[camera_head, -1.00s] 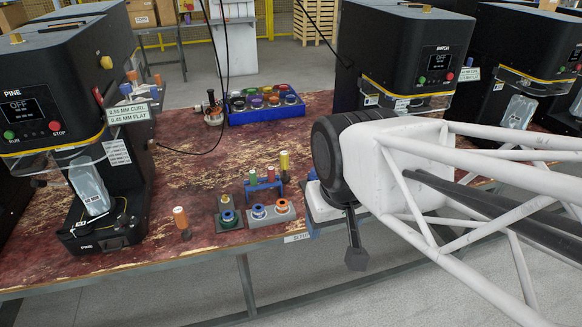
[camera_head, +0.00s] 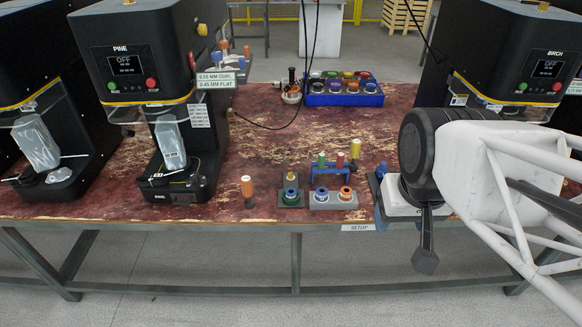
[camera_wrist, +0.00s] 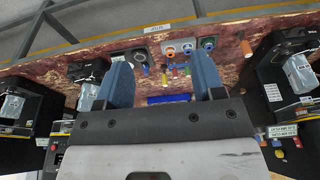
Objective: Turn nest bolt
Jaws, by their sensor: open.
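I cannot make out a nest bolt for certain in either view. The BIRCH machine (camera_head: 505,55) stands at the right, also reading OFF, partly behind my arm. My gripper (camera_head: 426,250) hangs at the table's front edge, right of the setup blocks. In the wrist view my gripper (camera_wrist: 161,65) shows two blue fingers wide apart with nothing between them.
A grey block (camera_head: 333,202) holds blue and orange rings; a smaller block (camera_head: 291,199) holds a green ring. A blue rack (camera_head: 333,173) holds coloured pegs. An orange-topped peg (camera_head: 247,190) stands alone. A blue tray (camera_head: 343,98) lies behind. The table middle (camera_head: 260,135) is mostly clear.

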